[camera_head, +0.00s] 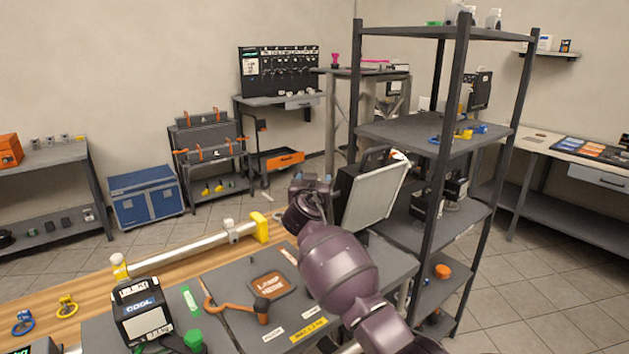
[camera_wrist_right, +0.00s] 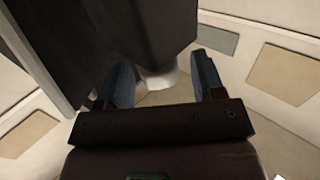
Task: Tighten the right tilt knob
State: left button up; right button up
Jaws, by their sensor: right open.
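The lamp panel (camera_head: 372,198), with a pale face and dark housing, stands tilted right of centre in the head view. My right gripper (camera_head: 312,180) is at its left side, with blue fingertips pointing away from me. In the right wrist view the right gripper (camera_wrist_right: 163,80) is open. A pale rounded piece (camera_wrist_right: 158,79), possibly the tilt knob, shows between its fingers, beside the dark housing (camera_wrist_right: 135,30). I cannot tell whether the fingers touch it. The knob cannot be made out in the head view. My left gripper is not in view.
A dark shelf rack (camera_head: 447,150) stands close to the right of the panel. In front, the bench carries a white rail (camera_head: 185,250) with yellow end clamp (camera_head: 261,227), an orange-handled tool (camera_head: 235,306) and a black labelled box (camera_head: 143,314).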

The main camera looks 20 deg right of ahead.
jog(key=shift+w+d, duration=0.2)
jog(key=shift+w, duration=0.15)
